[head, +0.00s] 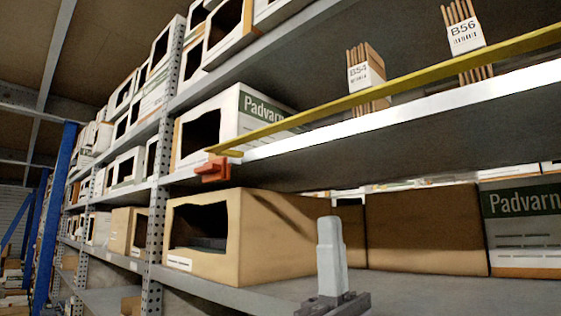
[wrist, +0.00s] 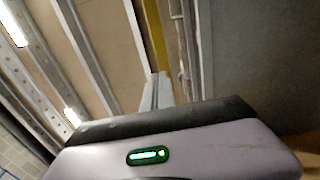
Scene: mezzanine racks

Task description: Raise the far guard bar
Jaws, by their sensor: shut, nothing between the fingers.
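A long yellow guard bar (head: 400,88) runs along the front of the upper shelf in the head view. Its left end lies just above an orange bracket (head: 212,170) at the rack post. It is the only guard bar I can make out. My gripper (head: 329,222) points upward in front of the lower shelf, below the bar and apart from it, with its fingers together and empty. In the wrist view the shut fingers (wrist: 158,88) point up, with the yellow bar (wrist: 155,35) beyond their tips.
Above the bar's shelf edge (head: 400,122) stand small holders labelled B54 (head: 366,76) and B56 (head: 466,36), with sticks in them. A white Padvarn box (head: 262,112) sits behind the bar's left end. An open brown carton (head: 270,235) stands on the lower shelf, left of my gripper.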

